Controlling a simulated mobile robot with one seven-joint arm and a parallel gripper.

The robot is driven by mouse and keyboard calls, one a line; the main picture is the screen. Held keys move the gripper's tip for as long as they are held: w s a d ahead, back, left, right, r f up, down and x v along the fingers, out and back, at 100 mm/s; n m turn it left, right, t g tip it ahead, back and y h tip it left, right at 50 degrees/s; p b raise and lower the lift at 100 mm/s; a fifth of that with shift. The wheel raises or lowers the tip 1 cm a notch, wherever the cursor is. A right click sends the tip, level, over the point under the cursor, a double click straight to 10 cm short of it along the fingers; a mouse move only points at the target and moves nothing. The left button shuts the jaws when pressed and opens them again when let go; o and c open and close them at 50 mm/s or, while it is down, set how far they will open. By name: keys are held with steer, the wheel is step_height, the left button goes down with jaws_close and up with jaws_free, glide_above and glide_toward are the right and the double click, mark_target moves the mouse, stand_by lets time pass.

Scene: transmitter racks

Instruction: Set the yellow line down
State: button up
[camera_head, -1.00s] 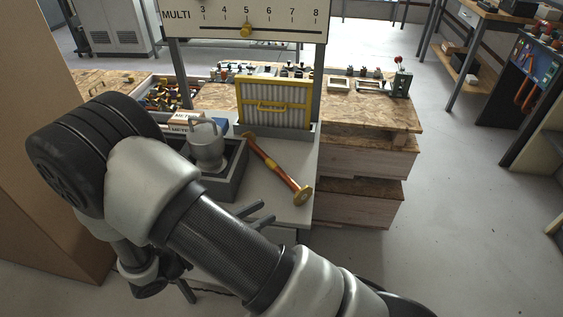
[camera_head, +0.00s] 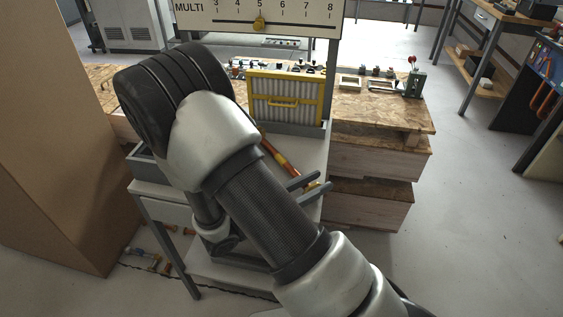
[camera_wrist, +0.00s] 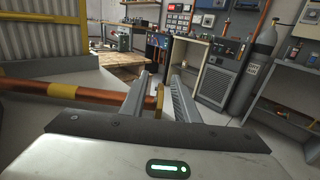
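The yellow line is a copper-orange rod (camera_head: 281,157) with a yellow band and a brass end disc. It lies slantwise on the grey bench top in the head view, its near end partly covered by my gripper (camera_head: 311,185). In the wrist view the rod (camera_wrist: 25,87) comes in from the left and passes behind my left finger. Its brass disc (camera_wrist: 158,98) shows between the fingers of my gripper (camera_wrist: 163,88). The fingers stand apart, with space visible beside the disc. I cannot tell whether either finger touches the line.
A yellow-framed filter panel (camera_head: 287,97) stands upright at the back of the grey bench (camera_head: 160,191). Behind it is a wooden bench (camera_head: 390,112) with small parts. A brown panel (camera_head: 50,130) stands at the left. Clear floor (camera_head: 470,220) lies to the right.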

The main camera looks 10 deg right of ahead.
steer(key=x, duration=0.3)
steer(key=shift+d, duration=0.2)
steer(key=shift+c, duration=0.3)
jaws_close()
